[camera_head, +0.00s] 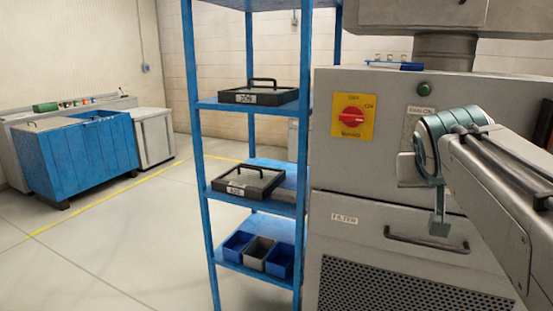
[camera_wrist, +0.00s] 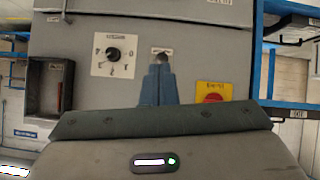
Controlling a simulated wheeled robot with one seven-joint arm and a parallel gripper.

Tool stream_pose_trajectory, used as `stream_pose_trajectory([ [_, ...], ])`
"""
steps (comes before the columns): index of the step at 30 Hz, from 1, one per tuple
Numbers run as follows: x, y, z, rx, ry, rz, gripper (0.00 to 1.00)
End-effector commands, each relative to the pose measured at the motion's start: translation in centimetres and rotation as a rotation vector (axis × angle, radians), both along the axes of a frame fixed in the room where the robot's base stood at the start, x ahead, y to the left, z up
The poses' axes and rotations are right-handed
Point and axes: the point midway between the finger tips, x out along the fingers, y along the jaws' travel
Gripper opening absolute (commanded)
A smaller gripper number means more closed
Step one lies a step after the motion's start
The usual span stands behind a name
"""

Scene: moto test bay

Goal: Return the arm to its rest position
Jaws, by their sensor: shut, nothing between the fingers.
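My gripper (camera_head: 439,222) shows in the head view as a teal-grey part hanging below the wrist, in front of the grey cabinet (camera_head: 370,210). My arm reaches in from the right edge and hides part of the cabinet. In the wrist view the two blue-grey fingers of my gripper (camera_wrist: 158,84) stand together in the middle, with no gap between them and nothing held. They overlap the cabinet panel in that view; whether they touch it cannot be told.
A red rotary switch (camera_head: 351,117) and a green button (camera_head: 423,90) sit on the cabinet, above a drawer handle (camera_head: 427,241). A black knob (camera_wrist: 114,53) shows in the wrist view. A blue shelf (camera_head: 202,150) stands left; open floor (camera_head: 110,250) lies beyond.

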Motion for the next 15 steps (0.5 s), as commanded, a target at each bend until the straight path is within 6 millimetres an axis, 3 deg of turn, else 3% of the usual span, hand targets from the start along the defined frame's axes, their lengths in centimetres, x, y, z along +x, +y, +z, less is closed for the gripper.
stream_pose_trajectory([
  [5, -2.4, 3.7, -3.9, 0.085, 0.181, 0.079, 0.00],
  [9, -6.6, 7.4, -8.4, 0.169, 0.376, 0.159, 0.00],
  [15, -12.3, 10.9, -12.8, 0.249, 0.580, 0.237, 0.00],
])
